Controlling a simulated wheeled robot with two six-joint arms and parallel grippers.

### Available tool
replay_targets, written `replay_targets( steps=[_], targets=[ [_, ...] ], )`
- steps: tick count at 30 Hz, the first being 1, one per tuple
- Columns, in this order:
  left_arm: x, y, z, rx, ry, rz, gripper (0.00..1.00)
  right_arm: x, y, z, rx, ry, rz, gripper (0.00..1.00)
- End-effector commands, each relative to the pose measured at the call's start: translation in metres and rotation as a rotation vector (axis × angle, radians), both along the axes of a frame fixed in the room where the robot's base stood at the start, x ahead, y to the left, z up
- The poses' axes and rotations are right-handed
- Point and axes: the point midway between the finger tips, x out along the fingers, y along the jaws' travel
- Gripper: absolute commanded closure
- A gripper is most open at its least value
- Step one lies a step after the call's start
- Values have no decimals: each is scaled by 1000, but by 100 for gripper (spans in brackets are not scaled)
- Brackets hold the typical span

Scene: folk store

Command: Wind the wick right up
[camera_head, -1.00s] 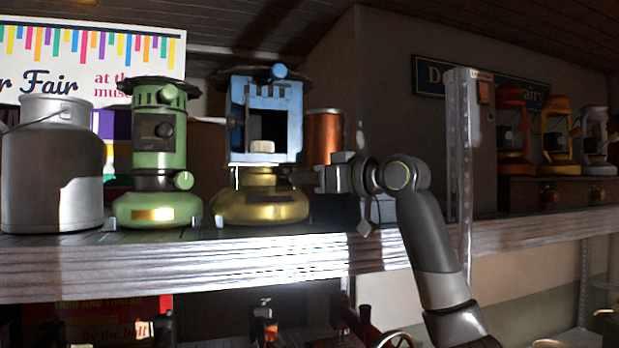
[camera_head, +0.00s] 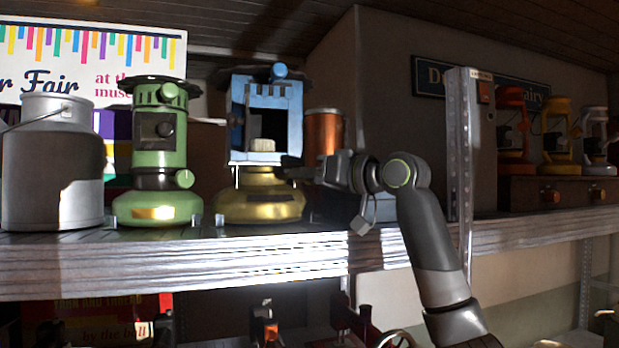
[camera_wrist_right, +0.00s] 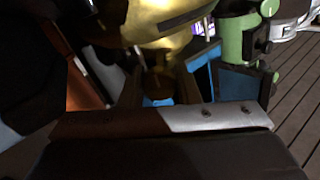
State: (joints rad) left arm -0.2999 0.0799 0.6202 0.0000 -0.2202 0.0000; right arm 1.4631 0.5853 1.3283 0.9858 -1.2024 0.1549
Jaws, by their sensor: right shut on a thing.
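A heater with a blue upper housing (camera_head: 293,112) and a brass tank (camera_head: 258,205) stands on the shelf. A pale wick part (camera_head: 262,144) shows low in the housing's dark opening. My right gripper (camera_head: 303,173) is at the right side of the brass tank, just below the blue housing. In the right wrist view its fingers (camera_wrist_right: 159,88) are shut on a small blue knob (camera_wrist_right: 158,101) beside the brass tank. The fingers and the dark picture hide most of the knob. My left gripper is not in view.
A green heater (camera_head: 158,208) and a grey milk can (camera_head: 50,170) stand to the left on the shelf (camera_head: 190,265). A copper canister (camera_head: 323,135) is behind my right gripper. A metal upright (camera_head: 459,150) stands right of my arm.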

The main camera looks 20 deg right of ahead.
Motion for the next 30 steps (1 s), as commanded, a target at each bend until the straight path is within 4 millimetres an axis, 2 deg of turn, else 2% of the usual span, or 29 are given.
replay_targets(
  steps=[1,5,17,23,30],
  targets=[
    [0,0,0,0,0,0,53,0,0,1,2,-1,0,67],
    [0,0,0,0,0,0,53,0,0,1,1,-2,0,50],
    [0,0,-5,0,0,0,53,-5,-4,-1,0,-3,-2,49],
    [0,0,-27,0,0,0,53,-29,-20,-4,-2,-6,-4,49],
    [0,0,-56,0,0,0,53,-72,-50,-5,-1,-6,-4,49]
  ],
)
